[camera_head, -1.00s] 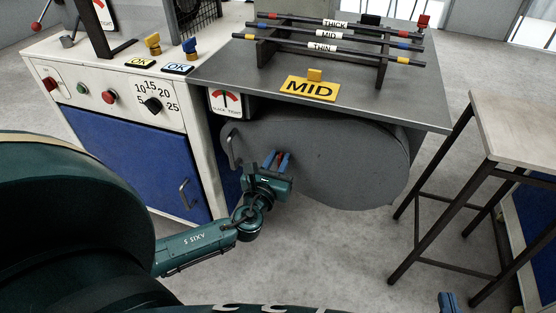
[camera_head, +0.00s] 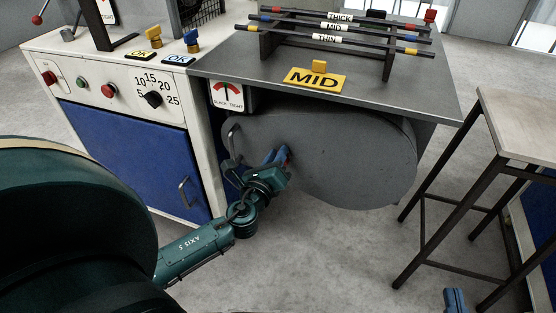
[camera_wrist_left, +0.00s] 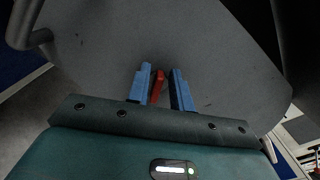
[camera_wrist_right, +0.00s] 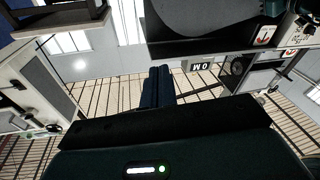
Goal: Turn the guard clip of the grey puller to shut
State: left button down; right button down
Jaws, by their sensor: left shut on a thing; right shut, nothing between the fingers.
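The grey puller (camera_head: 350,165) is a large rounded grey casing under the dark bench top; its flat face also fills the left wrist view (camera_wrist_left: 215,50). The guard clip (camera_wrist_left: 157,86) is a small red piece standing out from that face. My left gripper (camera_head: 284,156) is at the face with its blue fingers around the clip, shut on it; the left wrist view shows the clip between the fingers, closer to the left one. In the head view the clip is mostly hidden by the fingers. My right gripper (camera_wrist_right: 157,84) is shut and empty, away from the puller; its fingers show at the bottom right of the head view (camera_head: 453,299).
A grey bar handle (camera_head: 232,145) sticks out on the left of the puller. A cabinet with a blue door (camera_head: 130,155) and knobs stands to the left. The bench (camera_head: 425,95) carries a rod rack and a MID sign (camera_head: 314,81). A stool-like table (camera_head: 520,125) stands at right.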

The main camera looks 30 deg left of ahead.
pick_arm(q)
jog(key=n+b, duration=0.1)
jog(key=n, duration=0.2)
jog(key=f+n+b, duration=0.1)
jog(key=n, duration=0.2)
jog(key=n+b, duration=0.1)
jog(key=n, duration=0.3)
jog(key=shift+s+a+f, duration=0.1)
jog(key=shift+a+f, duration=0.2)
pick_arm(e)
jog(key=shift+w+a+f+m+y, duration=0.1)
jog(key=shift+w+a+m+y, duration=0.05)
jog(key=shift+a+m+y, duration=0.3)
pick_arm(q)
jog(key=shift+n, duration=0.3)
pick_arm(e)
jog(key=shift+t, duration=0.3)
pick_arm(q)
jog(key=c, duration=1.5)
grip_release()
pick_arm(e)
jog(key=shift+d, duration=0.1)
